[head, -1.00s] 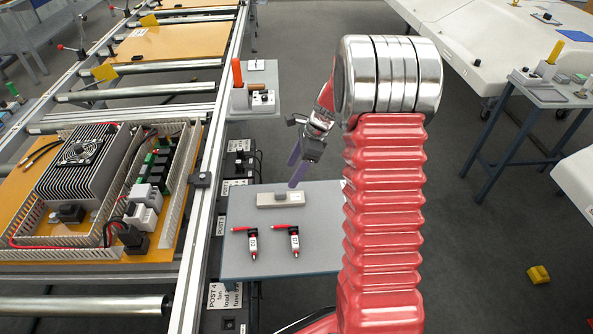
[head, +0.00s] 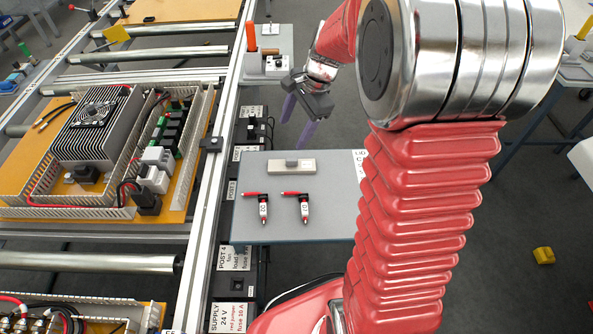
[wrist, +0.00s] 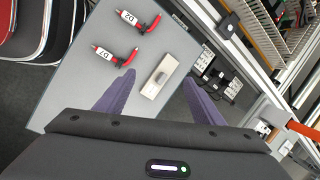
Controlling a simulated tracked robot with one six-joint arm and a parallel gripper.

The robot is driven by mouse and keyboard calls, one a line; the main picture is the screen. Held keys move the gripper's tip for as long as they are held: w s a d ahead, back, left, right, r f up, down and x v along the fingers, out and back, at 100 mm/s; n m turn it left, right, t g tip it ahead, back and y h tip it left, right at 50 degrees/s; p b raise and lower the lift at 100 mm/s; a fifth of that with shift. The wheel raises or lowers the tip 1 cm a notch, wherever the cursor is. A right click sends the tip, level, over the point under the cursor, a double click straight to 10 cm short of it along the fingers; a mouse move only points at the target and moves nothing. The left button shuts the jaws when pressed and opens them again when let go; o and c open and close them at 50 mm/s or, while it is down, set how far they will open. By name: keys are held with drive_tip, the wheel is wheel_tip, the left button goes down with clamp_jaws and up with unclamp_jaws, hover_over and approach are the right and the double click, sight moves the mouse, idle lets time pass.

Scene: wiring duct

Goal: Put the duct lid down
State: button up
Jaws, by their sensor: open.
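A pale grey bar with a darker grip block, which looks like the duct lid (head: 306,165), lies flat on the small grey side table (head: 335,222). In the wrist view the lid (wrist: 151,88) shows between and beyond my fingers. My gripper (head: 299,120) has purple fingers, spread apart with nothing between them. It hangs above the table, just past the lid in the head view, apart from it. My gripper also shows in the wrist view (wrist: 158,84). The wiring duct (head: 190,150) runs along the panel at left, with no lid visible on this stretch.
Two red-and-black labelled tools (head: 263,207) (head: 304,207) lie on the table near the lid. A metal rail (head: 200,225) separates the table from the panel with its finned unit (head: 97,130). A small shelf with an orange post (head: 251,37) stands behind. The table's front is clear.

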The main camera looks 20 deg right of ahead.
drive_tip(key=s+a+r+n+t+h, duration=0.1)
drive_tip(key=s+a+r+n, duration=0.2)
drive_tip(key=s+n, duration=0.2)
drive_tip(key=s+a+r+n+t+h, duration=0.1)
drive_tip(key=s+a+r+n, duration=0.2)
drive_tip(key=s+n, duration=0.3)
drive_tip(key=s+a+r+n+t, duration=0.1)
drive_tip(key=s+a+r+n, duration=0.2)
drive_tip(key=s, duration=0.8)
wheel_tip(320, 180, up, 2)
drive_tip(key=n, duration=0.2)
drive_tip(key=shift+a+n+h, duration=0.15)
drive_tip(key=shift+n+h, duration=0.15)
drive_tip(key=shift+h, duration=0.1)
